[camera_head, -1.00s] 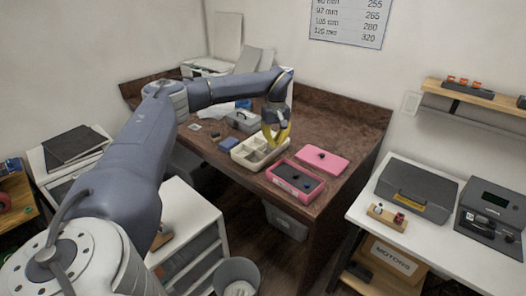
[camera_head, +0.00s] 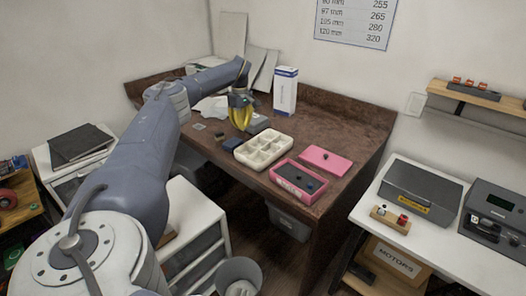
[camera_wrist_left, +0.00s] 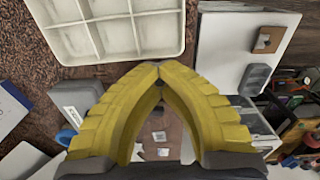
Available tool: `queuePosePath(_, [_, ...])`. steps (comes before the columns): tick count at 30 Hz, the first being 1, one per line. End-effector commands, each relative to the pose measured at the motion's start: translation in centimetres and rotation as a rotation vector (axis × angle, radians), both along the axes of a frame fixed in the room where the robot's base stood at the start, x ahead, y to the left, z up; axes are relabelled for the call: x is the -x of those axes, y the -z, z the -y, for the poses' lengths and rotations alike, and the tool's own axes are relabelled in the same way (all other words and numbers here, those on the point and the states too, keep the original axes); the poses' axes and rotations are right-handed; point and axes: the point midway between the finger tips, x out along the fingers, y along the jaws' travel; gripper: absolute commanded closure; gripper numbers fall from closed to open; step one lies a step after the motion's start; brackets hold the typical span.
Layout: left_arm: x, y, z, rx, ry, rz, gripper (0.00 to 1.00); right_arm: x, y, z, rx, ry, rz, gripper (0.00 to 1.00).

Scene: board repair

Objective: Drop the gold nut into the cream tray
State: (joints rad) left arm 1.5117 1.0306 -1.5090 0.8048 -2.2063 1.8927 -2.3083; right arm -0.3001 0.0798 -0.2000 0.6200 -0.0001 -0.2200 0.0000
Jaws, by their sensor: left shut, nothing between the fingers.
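The cream tray (camera_head: 249,163) sits on the brown workbench, divided into several compartments. In the left wrist view the tray (camera_wrist_left: 122,56) fills the upper left, and the compartments in view look empty. My left gripper (camera_head: 241,128) has yellow fingers and hovers over the bench to the left of and behind the tray, apart from it. In the wrist view my left gripper (camera_wrist_left: 158,66) has its fingertips together with nothing between them. I cannot make out the gold nut in any view. My right gripper is not in view.
A grey box (camera_wrist_left: 75,97) lies close to the gripper. A tall white-and-blue box (camera_head: 285,92) stands behind. A dark blue block (camera_head: 232,144) lies left of the tray. A pink box (camera_head: 287,186) and its pink lid (camera_head: 327,160) are to the right.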

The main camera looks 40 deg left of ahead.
Motion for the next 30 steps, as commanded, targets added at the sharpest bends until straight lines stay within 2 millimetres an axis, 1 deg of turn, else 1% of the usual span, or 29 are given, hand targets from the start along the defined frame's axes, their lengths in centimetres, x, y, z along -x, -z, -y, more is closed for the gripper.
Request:
queuePosePath(1, [0.1, 0.7, 0.0, 0.0, 0.001, -0.002, 1.0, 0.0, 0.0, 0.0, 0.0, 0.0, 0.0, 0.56])
queuePosePath(6, [0.0, 2.3, 0.0, 0.0, 0.001, -0.002, 1.0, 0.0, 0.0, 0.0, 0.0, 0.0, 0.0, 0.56])
queuePosePath(12, [0.0, 3.7, 0.0, 0.0, 0.0, -0.001, 1.0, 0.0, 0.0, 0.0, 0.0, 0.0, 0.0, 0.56])
queuePosePath(19, [0.0, 4.4, 0.0, 0.0, 0.001, 0.0, 1.0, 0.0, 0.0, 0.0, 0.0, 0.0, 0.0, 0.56])
queuePosePath(28, [0.0, 4.5, 0.0, 0.0, 0.001, 0.0, 1.0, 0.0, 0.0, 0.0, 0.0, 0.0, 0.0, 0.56])
queuePosePath(30, [0.0, 4.5, 0.0, 0.0, 0.001, 0.0, 0.92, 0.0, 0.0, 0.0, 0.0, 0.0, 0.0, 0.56])
